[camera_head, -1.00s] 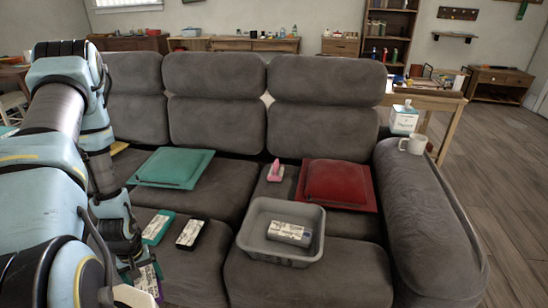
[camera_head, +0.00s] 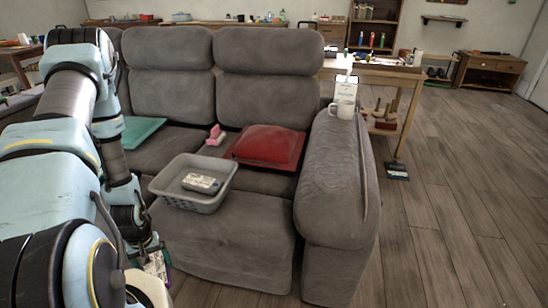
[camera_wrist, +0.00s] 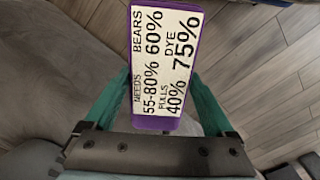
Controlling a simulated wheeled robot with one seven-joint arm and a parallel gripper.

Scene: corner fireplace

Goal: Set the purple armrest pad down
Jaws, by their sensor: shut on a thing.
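The purple armrest pad (camera_wrist: 163,120) is a small purple block with a white label reading "BEARS 60%", "DYE 75%", "NEEDS 55-80%" and "FULLS 40%". My gripper (camera_wrist: 160,88) is shut on it, with a teal finger on each side. In the head view the pad (camera_head: 157,264) shows only in part at the lower left, in front of the sofa and below seat height.
A grey basket (camera_head: 195,201) holding a labelled block (camera_head: 202,183) sits at the front of the seat. A red cushion (camera_head: 266,147), a pink object (camera_head: 215,135) and a teal cushion (camera_head: 140,130) lie behind. Wood floor (camera_head: 450,210) to the right is open; a side table (camera_head: 385,72) stands beyond the armrest.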

